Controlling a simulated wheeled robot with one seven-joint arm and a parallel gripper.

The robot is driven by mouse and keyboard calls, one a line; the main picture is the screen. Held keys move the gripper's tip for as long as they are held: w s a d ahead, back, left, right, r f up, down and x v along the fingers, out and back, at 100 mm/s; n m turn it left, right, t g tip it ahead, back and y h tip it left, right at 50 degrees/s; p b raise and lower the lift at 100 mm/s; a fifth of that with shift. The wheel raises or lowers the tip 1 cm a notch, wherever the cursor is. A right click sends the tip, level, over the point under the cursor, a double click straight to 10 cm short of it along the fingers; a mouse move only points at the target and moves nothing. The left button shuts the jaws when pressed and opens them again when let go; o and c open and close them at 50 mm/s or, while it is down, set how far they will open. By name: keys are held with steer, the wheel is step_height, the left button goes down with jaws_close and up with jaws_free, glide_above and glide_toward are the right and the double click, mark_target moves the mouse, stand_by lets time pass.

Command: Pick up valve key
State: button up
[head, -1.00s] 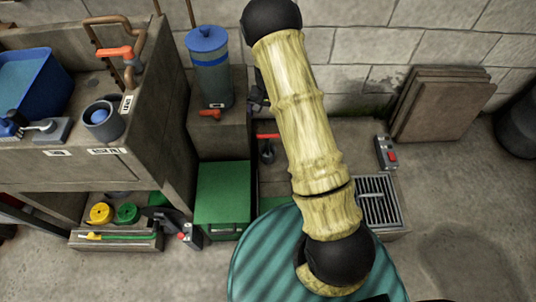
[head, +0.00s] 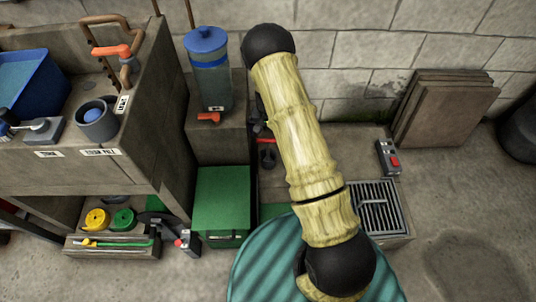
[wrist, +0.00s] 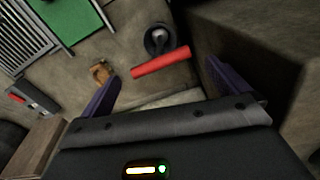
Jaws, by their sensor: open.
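What looks like the valve key is a red bar (wrist: 160,62) with a dark round piece (wrist: 158,38) beside it in the wrist view. In the head view the red bar (head: 265,141) shows just left of my arm, partly covered by it, above a dark grey part. My gripper (wrist: 161,72) is open, with purple fingers on either side of the red bar in the picture. The bar lies between and slightly beyond the fingertips. I cannot tell how far below them it is. In the head view my gripper is mostly hidden behind my arm.
A concrete block stands right of the fingers in the wrist view. A small brass piece (wrist: 100,72) lies left of the bar. A green box (head: 222,200), blue-lidded canister (head: 208,75), floor grate (head: 380,208) and red-button control box (head: 388,157) surround the spot.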

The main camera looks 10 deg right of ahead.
mark_target(268, 142)
steer(key=shift+f, duration=1.45)
step_height(268, 142, down, 6)
steer(key=shift+r+b, duration=0.1)
steer(key=shift+b, duration=1.15)
steer(key=shift+c, duration=0.2)
steer(key=c, duration=0.7)
steer(key=shift+o, duration=0.2)
steer(key=shift+r, duration=0.1)
